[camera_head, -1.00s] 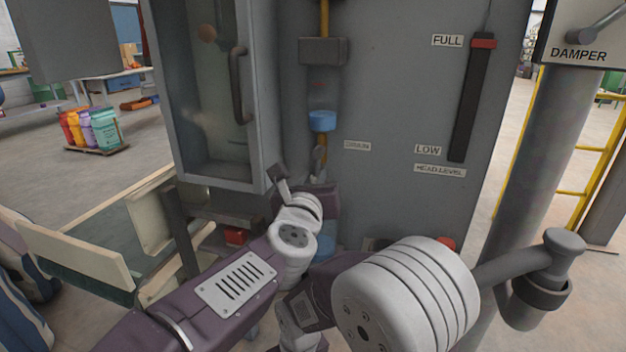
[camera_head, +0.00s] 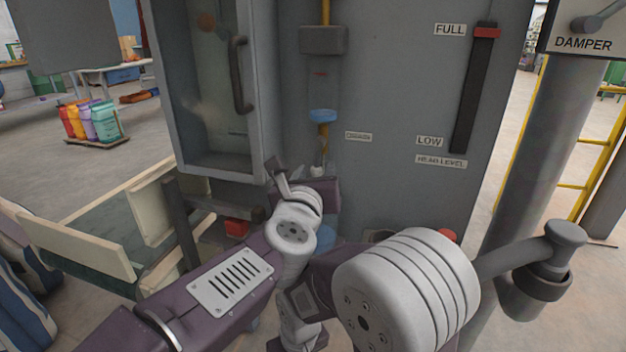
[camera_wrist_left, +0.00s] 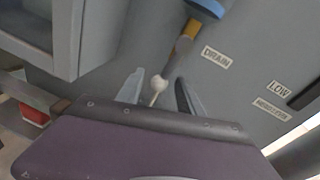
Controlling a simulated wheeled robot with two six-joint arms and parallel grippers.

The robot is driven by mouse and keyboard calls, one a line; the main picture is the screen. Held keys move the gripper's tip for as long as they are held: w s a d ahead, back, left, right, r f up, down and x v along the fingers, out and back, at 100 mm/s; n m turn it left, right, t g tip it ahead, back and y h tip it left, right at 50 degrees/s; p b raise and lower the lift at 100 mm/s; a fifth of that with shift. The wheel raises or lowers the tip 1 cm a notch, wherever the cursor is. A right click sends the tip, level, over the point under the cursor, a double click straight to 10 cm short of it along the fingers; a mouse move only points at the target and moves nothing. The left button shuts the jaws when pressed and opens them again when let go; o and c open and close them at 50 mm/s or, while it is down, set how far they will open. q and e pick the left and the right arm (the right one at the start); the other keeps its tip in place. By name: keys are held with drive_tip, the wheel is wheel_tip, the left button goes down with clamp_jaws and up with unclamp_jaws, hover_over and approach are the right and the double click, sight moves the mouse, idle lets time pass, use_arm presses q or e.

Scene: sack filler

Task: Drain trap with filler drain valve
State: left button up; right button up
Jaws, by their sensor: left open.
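The trap (camera_head: 322,92) is a clear upright tube on the grey filler panel, with a blue collar (camera_head: 322,116) at its lower end. A yellow pipe (camera_head: 324,134) runs down from it, left of the DRAIN label (camera_head: 358,136). In the left wrist view, the yellow pipe (camera_wrist_left: 182,48) leads down to the drain valve's pale ball-ended handle (camera_wrist_left: 158,84). My left gripper (camera_head: 298,170) is open just below the pipe. Its fingers (camera_wrist_left: 157,92) stand on either side of the handle, with gaps visible; contact cannot be told. The purple gripper body hides what lies lower. My right gripper is out of view.
A glazed cabinet door with a handle (camera_head: 240,75) stands left of the trap. A head level gauge (camera_head: 474,90) is at the right of the panel. A thick damper pipe (camera_head: 535,150) stands further right. A red box (camera_head: 237,228) sits below the cabinet.

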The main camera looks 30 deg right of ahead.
use_arm(q)
drive_tip(key=v, duration=0.7)
drive_tip(key=shift+s+a, duration=0.25)
drive_tip(key=shift+a, duration=0.05)
